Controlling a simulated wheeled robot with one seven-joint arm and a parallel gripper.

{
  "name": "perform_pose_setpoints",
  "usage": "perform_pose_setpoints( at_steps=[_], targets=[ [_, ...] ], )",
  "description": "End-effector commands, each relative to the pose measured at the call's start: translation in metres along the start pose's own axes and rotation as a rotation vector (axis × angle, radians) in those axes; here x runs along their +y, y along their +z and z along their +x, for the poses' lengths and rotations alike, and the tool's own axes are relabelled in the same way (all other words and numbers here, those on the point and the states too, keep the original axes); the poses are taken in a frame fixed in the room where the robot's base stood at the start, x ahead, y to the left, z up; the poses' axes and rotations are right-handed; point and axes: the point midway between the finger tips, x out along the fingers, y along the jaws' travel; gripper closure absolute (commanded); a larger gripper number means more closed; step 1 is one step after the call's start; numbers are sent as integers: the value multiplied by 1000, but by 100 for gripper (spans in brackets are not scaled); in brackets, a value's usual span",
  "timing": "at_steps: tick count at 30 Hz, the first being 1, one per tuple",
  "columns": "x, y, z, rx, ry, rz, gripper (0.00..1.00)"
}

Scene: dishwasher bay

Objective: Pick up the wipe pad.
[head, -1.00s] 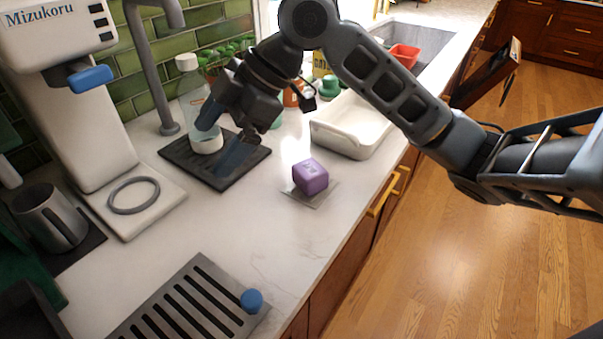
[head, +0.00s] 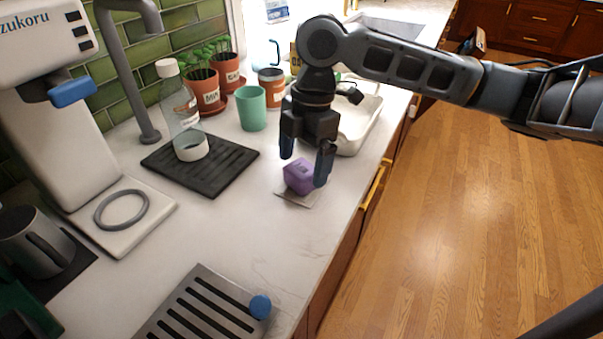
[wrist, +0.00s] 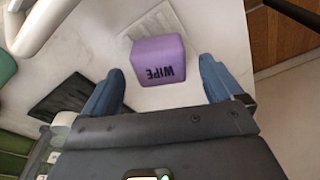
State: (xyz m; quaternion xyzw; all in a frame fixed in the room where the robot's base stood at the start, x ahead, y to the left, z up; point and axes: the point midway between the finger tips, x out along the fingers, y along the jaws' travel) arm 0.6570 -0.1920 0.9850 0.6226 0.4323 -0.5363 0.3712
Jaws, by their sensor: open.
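The wipe pad (head: 299,177) is a purple block on a small grey square near the counter's front edge. In the wrist view the wipe pad (wrist: 159,60) shows the word WIPE on its side. My gripper (head: 305,168) points down over it, with one blue finger toward each side of the block. In the wrist view my gripper (wrist: 160,88) is open, its fingers apart and nothing between their tips. The block lies just beyond the fingertips in that view. Whether a finger touches it in the head view I cannot tell.
A white basin (head: 358,125) stands close behind my gripper. A bottle (head: 183,115) stands on a black mat (head: 225,168) to the left, with a green cup (head: 252,108) behind. A slotted metal tray (head: 185,310) lies at the front. The counter between is clear.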

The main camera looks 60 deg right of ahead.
Motion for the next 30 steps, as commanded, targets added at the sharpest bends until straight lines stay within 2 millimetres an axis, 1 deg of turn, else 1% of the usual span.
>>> perform_pose_setpoints(
  at_steps=[3,6,13,14,30],
  targets=[
    [0,0,15,1,-1,2,6],
    [0,0,22,0,1,1,6],
    [0,0,23,1,2,0,6],
    [0,0,23,1,2,0,8],
    [0,0,23,1,2,0,60]
  ],
)
